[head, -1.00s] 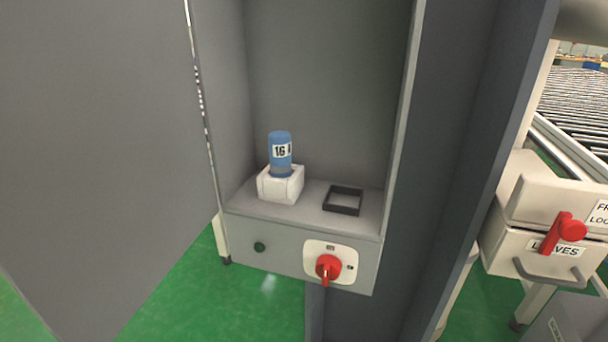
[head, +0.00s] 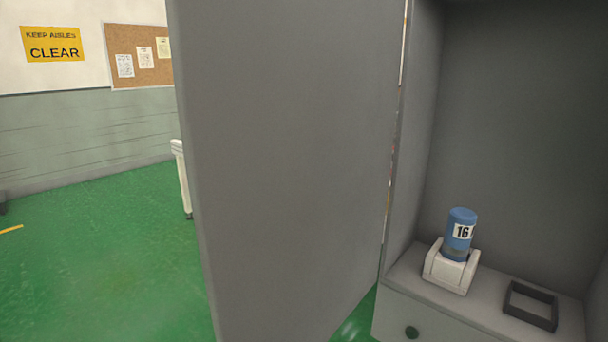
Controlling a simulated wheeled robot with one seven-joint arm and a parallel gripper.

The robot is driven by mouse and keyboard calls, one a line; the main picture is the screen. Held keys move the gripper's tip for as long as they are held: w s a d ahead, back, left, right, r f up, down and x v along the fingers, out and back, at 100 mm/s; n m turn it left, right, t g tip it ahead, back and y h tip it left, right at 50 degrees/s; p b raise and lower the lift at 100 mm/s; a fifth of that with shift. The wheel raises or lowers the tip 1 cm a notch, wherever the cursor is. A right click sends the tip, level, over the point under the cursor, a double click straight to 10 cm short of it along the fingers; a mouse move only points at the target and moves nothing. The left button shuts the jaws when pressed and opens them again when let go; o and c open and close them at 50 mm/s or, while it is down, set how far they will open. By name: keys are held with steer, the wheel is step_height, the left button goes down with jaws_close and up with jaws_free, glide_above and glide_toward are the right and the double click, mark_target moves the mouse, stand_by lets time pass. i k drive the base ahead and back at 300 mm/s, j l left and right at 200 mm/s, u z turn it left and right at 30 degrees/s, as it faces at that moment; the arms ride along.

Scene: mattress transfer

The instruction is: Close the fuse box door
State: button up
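The grey fuse box door (head: 285,160) stands wide open, swung out to the left of the fuse box (head: 520,110) on its left-side hinge. Inside the box, a blue fuse (head: 460,228) marked 16 stands upright in a white holder (head: 450,270). An empty black square frame (head: 530,305) lies on the ledge to its right. My gripper is not in view.
Green floor (head: 100,250) lies open to the left of the door. A white post or leg (head: 183,175) stands behind the door's free edge. A cork board (head: 140,55) and a yellow sign (head: 53,43) hang on the far wall.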

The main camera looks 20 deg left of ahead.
mark_target(287, 109)
steer(key=i+j+u, duration=0.1)
steer(key=j, duration=0.25)
steer(key=i+j+u, duration=0.1)
steer(key=i+j, duration=0.4)
steer(key=j, duration=0.15)
steer(key=u, duration=0.05)
